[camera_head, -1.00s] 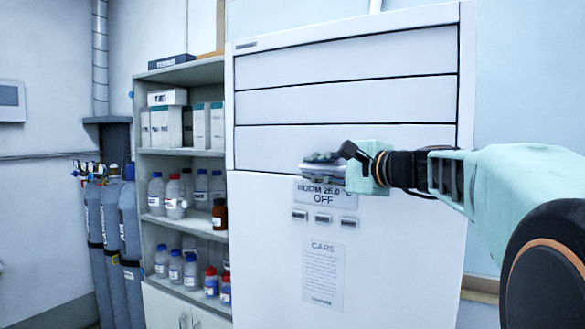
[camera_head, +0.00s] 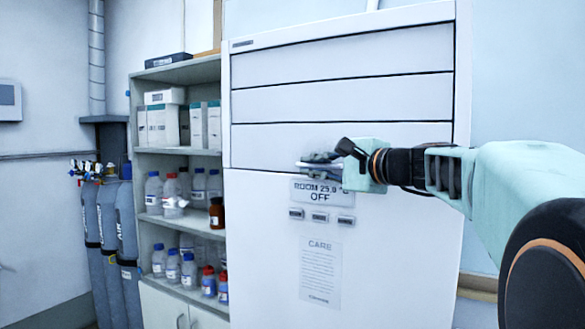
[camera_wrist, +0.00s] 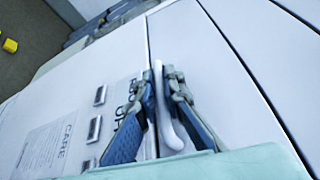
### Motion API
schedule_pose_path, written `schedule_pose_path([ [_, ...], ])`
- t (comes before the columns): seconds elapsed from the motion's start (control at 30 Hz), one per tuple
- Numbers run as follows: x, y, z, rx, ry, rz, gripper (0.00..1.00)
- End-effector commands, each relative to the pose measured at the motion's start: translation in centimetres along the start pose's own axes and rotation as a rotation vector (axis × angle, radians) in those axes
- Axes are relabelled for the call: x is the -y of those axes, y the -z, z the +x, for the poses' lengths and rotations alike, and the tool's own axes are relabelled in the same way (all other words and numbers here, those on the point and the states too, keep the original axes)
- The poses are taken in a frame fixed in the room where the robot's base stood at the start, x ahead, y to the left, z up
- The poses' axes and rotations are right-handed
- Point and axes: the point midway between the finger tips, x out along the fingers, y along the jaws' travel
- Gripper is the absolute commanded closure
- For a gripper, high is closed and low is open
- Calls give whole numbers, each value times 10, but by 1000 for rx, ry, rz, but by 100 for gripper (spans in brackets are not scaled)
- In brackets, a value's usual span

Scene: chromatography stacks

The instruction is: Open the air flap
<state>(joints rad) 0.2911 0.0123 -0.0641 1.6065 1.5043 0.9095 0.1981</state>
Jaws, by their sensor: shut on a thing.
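The air flap (camera_head: 270,146) is the lowest of the white panels on the upper front of a tall white cabinet. It looks flush with the cabinet front. My gripper (camera_head: 318,162) is at the flap's lower edge, just above the display panel (camera_head: 318,191) reading ROOM and OFF. In the wrist view my gripper (camera_wrist: 163,88) has one finger on each side of a white handle (camera_wrist: 165,115) along the flap edge, and is shut on it. My gripper partly hides the handle in the head view.
Three small buttons (camera_head: 320,217) and a CARE notice (camera_head: 320,272) are below the display. A shelf unit (camera_head: 180,72) with bottles and boxes stands left of the cabinet. Gas cylinders (camera_head: 107,225) stand further left.

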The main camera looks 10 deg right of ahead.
Motion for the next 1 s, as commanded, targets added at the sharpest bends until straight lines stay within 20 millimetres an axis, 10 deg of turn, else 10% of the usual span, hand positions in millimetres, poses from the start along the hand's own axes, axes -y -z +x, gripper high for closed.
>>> schedule_pose_path([
  [1.0, 34, -48, -18, 7, -45, 112, 100],
])
